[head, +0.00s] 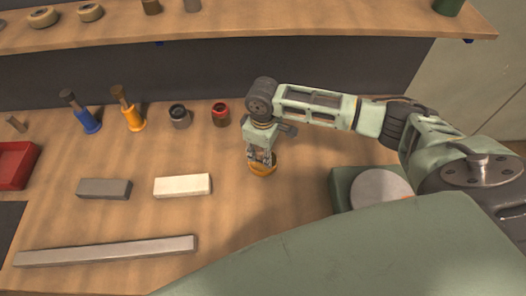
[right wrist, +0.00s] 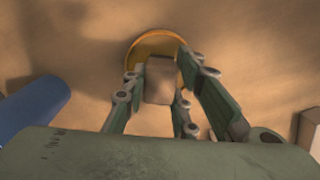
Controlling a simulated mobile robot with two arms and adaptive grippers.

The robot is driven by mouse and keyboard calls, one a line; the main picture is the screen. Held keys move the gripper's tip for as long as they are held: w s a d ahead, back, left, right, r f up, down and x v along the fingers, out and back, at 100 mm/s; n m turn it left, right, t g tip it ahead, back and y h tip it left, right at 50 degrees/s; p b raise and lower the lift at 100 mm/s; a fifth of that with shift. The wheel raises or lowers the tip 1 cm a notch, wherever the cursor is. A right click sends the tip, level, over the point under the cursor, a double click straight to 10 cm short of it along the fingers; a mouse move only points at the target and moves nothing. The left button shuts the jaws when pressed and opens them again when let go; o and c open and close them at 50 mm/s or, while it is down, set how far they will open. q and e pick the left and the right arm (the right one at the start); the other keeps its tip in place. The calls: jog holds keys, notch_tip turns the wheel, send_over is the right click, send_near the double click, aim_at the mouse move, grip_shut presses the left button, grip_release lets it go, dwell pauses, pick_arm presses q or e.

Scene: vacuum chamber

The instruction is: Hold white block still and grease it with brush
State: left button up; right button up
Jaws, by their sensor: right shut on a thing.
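The white block (head: 182,185) lies flat on the wooden bench, left of my right gripper and apart from it. My right gripper (head: 261,158) points down and is shut on a brown-handled thing with a round orange base (head: 262,170). In the right wrist view, the brown handle (right wrist: 160,80) sits between the fingers, and the orange base (right wrist: 150,45) shows beyond it. It may be the brush; bristles are hidden. The base is at or just above the bench; I cannot tell if it touches. My left gripper is not in view.
A grey block (head: 104,188) and a long metal bar (head: 106,250) lie nearby. Blue (head: 86,121) and orange (head: 132,117) holders with dark handles stand behind, beside a dark jar (head: 180,117) and a red-topped jar (head: 220,115). A red tray (head: 12,165) is far left.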

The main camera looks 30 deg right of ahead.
aim_at(263, 151)
jog(key=shift+f, duration=0.45)
dwell(0.3)
jog(key=shift+s+f+p, duration=0.15)
jog(key=shift+p, duration=0.15)
dwell(1.9)
notch_tip(263, 151, up, 7)
jog(key=p, duration=0.8)
dwell(0.5)
dwell(0.3)
